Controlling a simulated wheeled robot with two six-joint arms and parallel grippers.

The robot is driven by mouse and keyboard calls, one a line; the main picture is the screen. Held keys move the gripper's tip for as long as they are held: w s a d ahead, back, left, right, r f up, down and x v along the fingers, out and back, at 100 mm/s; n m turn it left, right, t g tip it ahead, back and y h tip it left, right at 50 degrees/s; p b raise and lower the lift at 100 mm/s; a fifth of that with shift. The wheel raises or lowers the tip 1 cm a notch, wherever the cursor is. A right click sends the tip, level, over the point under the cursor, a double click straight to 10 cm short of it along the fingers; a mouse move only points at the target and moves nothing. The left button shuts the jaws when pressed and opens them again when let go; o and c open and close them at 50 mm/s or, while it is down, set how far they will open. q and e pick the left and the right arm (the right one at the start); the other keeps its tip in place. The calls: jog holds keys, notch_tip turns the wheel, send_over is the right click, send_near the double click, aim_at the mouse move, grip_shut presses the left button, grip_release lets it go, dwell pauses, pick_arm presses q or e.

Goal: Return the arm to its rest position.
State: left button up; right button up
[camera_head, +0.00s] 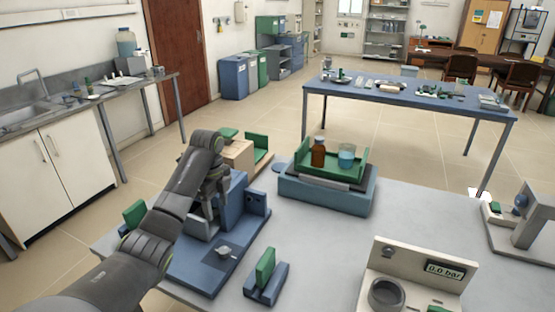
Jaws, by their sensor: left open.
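My left arm comes in from the bottom left and bends at its wrist over the grey table (330,245). My left gripper (208,208) points down beside a blue upright device (231,200) on a blue base plate. The gripper is open, and I see nothing held in it. Its fingertips are small and partly dark against the device, so I cannot tell whether they touch it. My right gripper is not in view.
A green tray (295,154) with a brown bottle (318,152) and a beaker (347,158) stands on a blue-grey unit. The table's middle is clear.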

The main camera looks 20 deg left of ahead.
pick_arm(q)
jog(key=shift+f, duration=0.1)
